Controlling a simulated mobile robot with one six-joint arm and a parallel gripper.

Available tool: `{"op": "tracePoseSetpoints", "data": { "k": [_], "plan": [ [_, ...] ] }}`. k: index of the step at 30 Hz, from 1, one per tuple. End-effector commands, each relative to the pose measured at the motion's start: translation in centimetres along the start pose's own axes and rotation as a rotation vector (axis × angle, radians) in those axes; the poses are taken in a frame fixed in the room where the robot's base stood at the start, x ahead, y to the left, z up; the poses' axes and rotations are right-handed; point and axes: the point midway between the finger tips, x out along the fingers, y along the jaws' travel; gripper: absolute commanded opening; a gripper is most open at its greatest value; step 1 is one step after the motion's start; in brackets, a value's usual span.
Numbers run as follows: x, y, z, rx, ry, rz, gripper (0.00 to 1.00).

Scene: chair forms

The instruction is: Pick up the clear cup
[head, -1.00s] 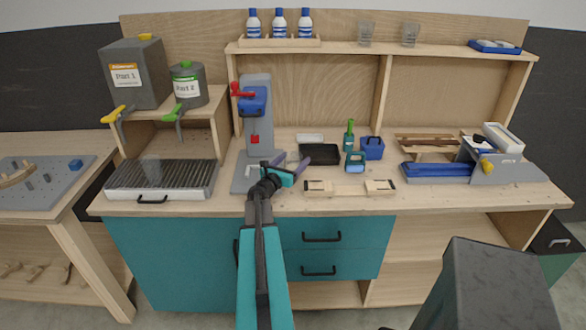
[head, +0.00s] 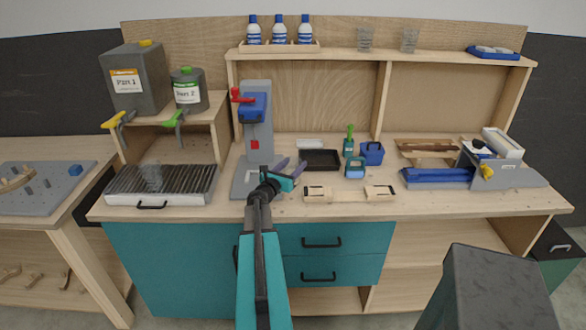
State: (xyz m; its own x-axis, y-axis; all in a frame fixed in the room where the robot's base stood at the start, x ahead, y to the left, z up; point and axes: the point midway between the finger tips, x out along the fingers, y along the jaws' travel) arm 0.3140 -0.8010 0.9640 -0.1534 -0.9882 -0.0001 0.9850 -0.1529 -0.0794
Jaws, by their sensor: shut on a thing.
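A clear cup (head: 152,177) stands on the grille tray at the left of the bench. Two more clear cups, a left one (head: 366,38) and a right one (head: 409,41), stand on the top shelf. My gripper (head: 291,165) is low over the bench front, in front of the upright grey stand and well right of the grille cup. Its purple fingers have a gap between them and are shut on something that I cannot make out. My arm hides part of the bench below the gripper.
The grey stand (head: 257,122) with a red lever is close behind my gripper. A black tray (head: 322,159) and wooden pieces (head: 319,193) lie to its right. Blue and green items stand farther right. Dispensers are above the grille tray (head: 142,198).

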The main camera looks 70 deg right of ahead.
Motion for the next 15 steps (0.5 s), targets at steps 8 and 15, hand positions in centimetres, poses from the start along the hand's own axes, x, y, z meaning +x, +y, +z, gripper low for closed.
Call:
{"op": "tracePoseSetpoints", "data": {
  "k": [8, 15],
  "plan": [
    [-0.3, 0.1, 2.9, 0.002, -0.002, 0.005, 0.39],
    [-3.1, -0.2, 3.0, 0.001, -0.001, 0.007, 0.39]
  ]
}}
